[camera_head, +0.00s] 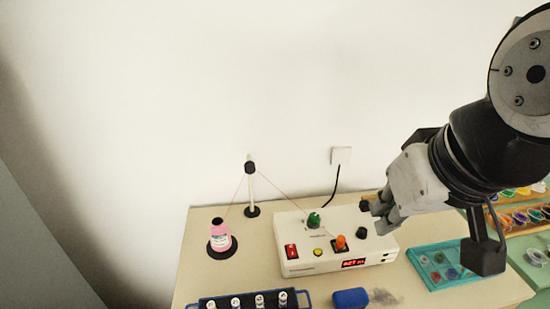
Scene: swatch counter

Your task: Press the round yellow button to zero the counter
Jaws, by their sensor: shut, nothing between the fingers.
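The counter is a white box (305,268) on the table, with a red digital display (354,263) on its front. The round yellow button (318,252) is on its sloped front, between a red rocker switch (291,251) and an orange part (340,243). The button is small and in plain view. My gripper (379,221) comes in from the right and is shut and empty. Its fingertips are over the right end of the box, near a black knob (361,233), right of and apart from the yellow button.
A green part (314,220) stands on the box. Thread runs over a post (251,190) from a pink spool (220,238) at left. A blue rack (224,301) and a blue block (350,298) lie in front. A teal tray (422,279) is at right.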

